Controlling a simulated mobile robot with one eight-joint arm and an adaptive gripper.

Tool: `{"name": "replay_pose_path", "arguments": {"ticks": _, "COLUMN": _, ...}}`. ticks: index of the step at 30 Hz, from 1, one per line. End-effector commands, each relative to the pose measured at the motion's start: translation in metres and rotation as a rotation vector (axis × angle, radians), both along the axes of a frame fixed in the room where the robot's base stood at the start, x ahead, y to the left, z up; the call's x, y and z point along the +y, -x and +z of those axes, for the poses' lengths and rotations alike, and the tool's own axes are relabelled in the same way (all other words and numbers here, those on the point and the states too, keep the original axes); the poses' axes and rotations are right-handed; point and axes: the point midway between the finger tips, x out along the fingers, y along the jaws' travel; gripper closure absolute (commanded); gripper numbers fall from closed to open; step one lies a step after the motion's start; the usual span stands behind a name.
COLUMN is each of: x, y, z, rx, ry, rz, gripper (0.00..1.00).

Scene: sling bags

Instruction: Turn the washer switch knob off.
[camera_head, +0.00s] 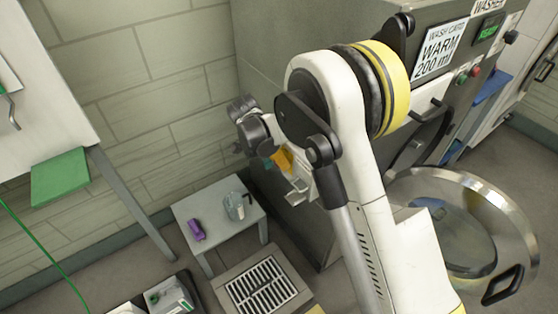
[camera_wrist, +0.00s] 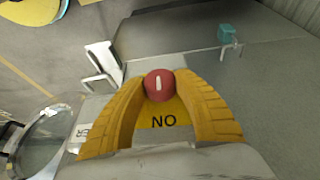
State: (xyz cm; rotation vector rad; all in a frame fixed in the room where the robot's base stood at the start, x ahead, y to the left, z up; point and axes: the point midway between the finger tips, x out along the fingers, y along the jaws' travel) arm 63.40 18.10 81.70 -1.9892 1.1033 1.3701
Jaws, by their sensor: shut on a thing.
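The red switch knob (camera_wrist: 158,86) with a white mark sits between the tips of my gripper (camera_wrist: 160,88) in the wrist view. The mark runs nearly upright in that picture, and the knob stands over a yellow plate (camera_wrist: 165,119) whose visible letters read "NO". My gripper's yellow fingers are closed on the knob from both sides. In the head view my gripper (camera_head: 283,160) is beside the washer's left side, and the knob is hidden there. The grey washer (camera_head: 290,50) has a lit display (camera_head: 489,29) and a wash card (camera_head: 442,48) reading "WARM 200 ml".
The washer's round door (camera_head: 515,220) hangs open at right. A small table (camera_head: 195,208) holds a purple object (camera_head: 196,230) and a clear jug (camera_head: 236,206). A floor drain (camera_head: 262,287) lies below. A teal fitting (camera_wrist: 227,34) is beyond the knob.

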Motion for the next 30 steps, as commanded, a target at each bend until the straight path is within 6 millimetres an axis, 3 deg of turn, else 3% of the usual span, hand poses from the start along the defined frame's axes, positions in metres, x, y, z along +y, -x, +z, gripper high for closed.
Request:
{"name": "replay_pose_path", "arguments": {"ticks": 18, "x": 0.0010, "y": -0.0015, "z": -0.0019, "rx": 0.319, "ry": 0.214, "rz": 0.000, "gripper": 0.95}}
{"name": "replay_pose_path", "arguments": {"ticks": 30, "x": 0.0008, "y": -0.0010, "z": -0.0014, "rx": 0.394, "ry": 0.265, "rz": 0.000, "gripper": 0.94}}
